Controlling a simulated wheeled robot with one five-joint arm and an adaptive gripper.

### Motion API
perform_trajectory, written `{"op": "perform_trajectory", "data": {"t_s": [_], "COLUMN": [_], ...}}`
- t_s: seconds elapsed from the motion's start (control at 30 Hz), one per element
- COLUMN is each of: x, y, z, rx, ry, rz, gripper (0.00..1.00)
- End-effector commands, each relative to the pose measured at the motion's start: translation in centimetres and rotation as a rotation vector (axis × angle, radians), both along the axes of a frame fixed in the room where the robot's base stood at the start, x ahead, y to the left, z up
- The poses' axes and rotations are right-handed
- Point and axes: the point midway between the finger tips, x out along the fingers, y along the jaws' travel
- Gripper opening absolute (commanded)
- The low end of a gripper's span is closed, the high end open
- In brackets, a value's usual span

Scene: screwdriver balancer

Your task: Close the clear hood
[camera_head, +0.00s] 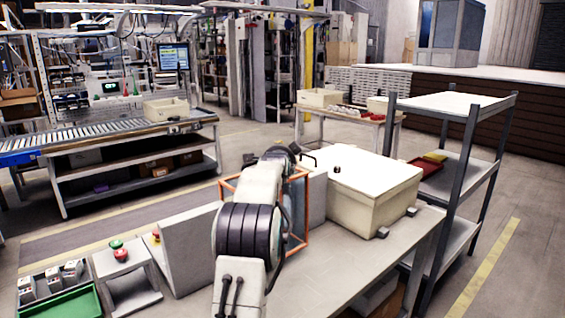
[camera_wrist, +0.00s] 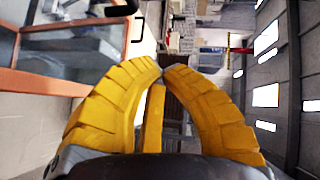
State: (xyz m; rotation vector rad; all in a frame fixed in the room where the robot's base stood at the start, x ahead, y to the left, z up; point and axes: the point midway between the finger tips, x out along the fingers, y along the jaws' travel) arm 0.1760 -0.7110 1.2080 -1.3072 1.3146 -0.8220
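The clear hood (camera_head: 307,212) has an orange frame and stands on the grey workbench, partly hidden behind my arm in the head view. In the wrist view its orange frame (camera_wrist: 42,84) with a see-through pane fills the upper left. A black handle (camera_wrist: 137,28) shows beside the frame's upper end; a dark handle (camera_head: 308,160) also shows in the head view. I cannot tell the hood's exact angle. My gripper (camera_wrist: 162,69) has yellow ribbed fingers with their tips together and nothing visible between them. It is apart from the frame and handle, right of and below them in the wrist view.
A large cream box (camera_head: 365,190) with a dark knob sits right of the hood on the bench (camera_head: 340,270). A grey shelf rack (camera_head: 455,105) stands at the right. A stand with a red-green button (camera_head: 120,254) and a green tray (camera_head: 70,305) are at the left.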

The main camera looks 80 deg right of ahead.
Motion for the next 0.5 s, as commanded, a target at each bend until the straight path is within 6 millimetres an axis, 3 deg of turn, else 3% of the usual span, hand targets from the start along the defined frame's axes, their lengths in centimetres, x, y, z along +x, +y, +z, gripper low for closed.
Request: {"op": "perform_trajectory", "data": {"t_s": [0.2, 0.5], "x": [-0.3, -0.5], "y": [2.2, 3.5], "z": [0.4, 1.0], "rx": [-0.002, -0.001], "ry": [-0.001, 0.0], "rz": [0.001, 0.001], "gripper": [0.0, 0.0]}}
